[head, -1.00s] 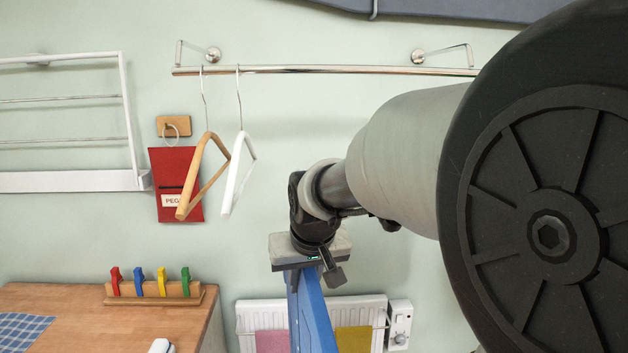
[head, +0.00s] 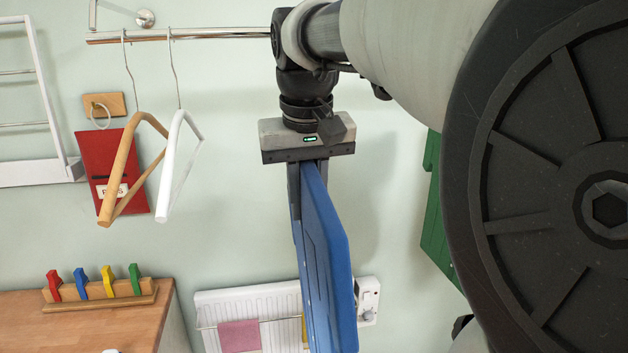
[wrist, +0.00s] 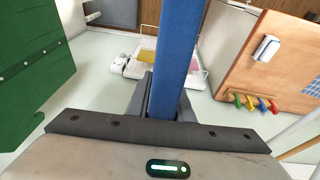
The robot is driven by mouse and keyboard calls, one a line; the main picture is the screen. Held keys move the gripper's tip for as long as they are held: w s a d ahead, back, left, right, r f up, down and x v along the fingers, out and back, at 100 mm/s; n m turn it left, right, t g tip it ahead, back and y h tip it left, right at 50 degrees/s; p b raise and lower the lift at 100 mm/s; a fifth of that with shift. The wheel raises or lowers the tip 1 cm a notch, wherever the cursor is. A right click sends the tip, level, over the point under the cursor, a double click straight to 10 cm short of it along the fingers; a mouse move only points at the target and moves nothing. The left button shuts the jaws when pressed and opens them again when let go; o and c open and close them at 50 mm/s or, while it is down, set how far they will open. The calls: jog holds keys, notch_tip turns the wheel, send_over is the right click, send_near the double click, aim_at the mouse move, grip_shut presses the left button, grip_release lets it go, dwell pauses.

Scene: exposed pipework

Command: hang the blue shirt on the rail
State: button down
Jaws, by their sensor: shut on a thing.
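The blue shirt (head: 328,262) hangs down from my gripper (head: 309,168), which points downward and is shut on the shirt's top edge. In the wrist view the shirt (wrist: 177,50) shows edge-on between the fingers. No hanger hook shows on it. The chrome rail (head: 190,36) runs along the wall at the top. Its right part is hidden behind my arm. The gripper and shirt are below the rail's line and right of two hangers. Whether the shirt is in front of or close to the rail's plane, I cannot tell.
A wooden hanger (head: 120,165) and a white hanger (head: 178,165) hang on the rail at left. A green garment (head: 436,220) is right of the shirt, partly behind my arm. A radiator (head: 255,315) is below. A worktop (head: 90,330) with coloured pegs is lower left.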

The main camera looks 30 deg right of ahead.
jog(key=shift+w+d+r+t+p, duration=0.4)
jog(key=shift+w+r+t, duration=0.2)
jog(key=shift+r, duration=1.05)
jog(key=shift+w+d+r+t+p, duration=0.25)
jog(key=shift+w+r+t+p, duration=0.35)
jog(key=shift+r, duration=1)
jog(key=shift+w+d+r+t+p, duration=0.4)
jog(key=shift+w+r, duration=0.35)
jog(key=shift+r, duration=0.9)
jog(key=shift+w+d+f+p, duration=0.1)
jog(key=shift+w+d+p, duration=0.2)
jog(key=shift+w, duration=0.55)
jog(key=shift+w+d+f+p, duration=0.15)
jog(key=shift+w+p, duration=0.2)
jog(key=shift+w, duration=0.5)
jog(key=shift+w+d+r+p, duration=0.1)
jog(key=shift+w+d+p, duration=0.2)
jog(key=shift+w, duration=0.55)
jog(key=shift+f+b, duration=1.15)
jog(key=shift+f, duration=0.45)
jog(key=c, duration=1.5)
grip_release()
jog(key=shift+f, duration=0.1)
